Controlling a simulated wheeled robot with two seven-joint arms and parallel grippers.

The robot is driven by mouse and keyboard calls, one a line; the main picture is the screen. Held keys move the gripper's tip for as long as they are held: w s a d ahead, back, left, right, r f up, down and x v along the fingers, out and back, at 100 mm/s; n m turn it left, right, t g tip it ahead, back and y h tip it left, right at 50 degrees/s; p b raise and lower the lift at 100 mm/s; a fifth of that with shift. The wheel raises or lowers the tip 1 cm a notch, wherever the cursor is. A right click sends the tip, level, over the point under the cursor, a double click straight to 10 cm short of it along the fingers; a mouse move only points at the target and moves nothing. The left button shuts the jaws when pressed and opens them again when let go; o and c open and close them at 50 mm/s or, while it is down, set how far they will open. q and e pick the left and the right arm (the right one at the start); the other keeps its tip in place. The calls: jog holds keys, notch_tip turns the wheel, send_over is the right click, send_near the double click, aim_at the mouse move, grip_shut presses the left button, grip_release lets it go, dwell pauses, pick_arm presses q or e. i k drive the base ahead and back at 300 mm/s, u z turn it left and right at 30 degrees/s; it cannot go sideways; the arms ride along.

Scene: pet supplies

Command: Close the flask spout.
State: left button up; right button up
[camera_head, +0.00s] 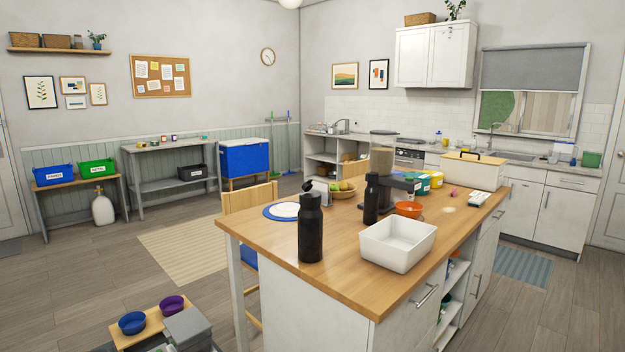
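A tall black flask (310,232) stands upright on the wooden top of the island (350,267), near its front left edge. A small dark piece sticks up at the top of its cap and looks like a raised spout, but it is too small to be sure. A second, slimmer black bottle (371,200) stands upright farther back to the right. Neither of my grippers is in view.
A white open bin (398,246) sits right of the flask. A blue-rimmed plate (283,211), a fruit bowl (343,190) and an orange bowl (408,209) are behind. Bowls (132,323) stand on a low stand at lower left. The wood around the flask's base is clear.

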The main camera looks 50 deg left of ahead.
aim_at(307, 186)
jog(key=i, duration=2.8)
jog(key=u, duration=3.2)
jog(key=i, duration=0.5)
jog(key=z, duration=0.05)
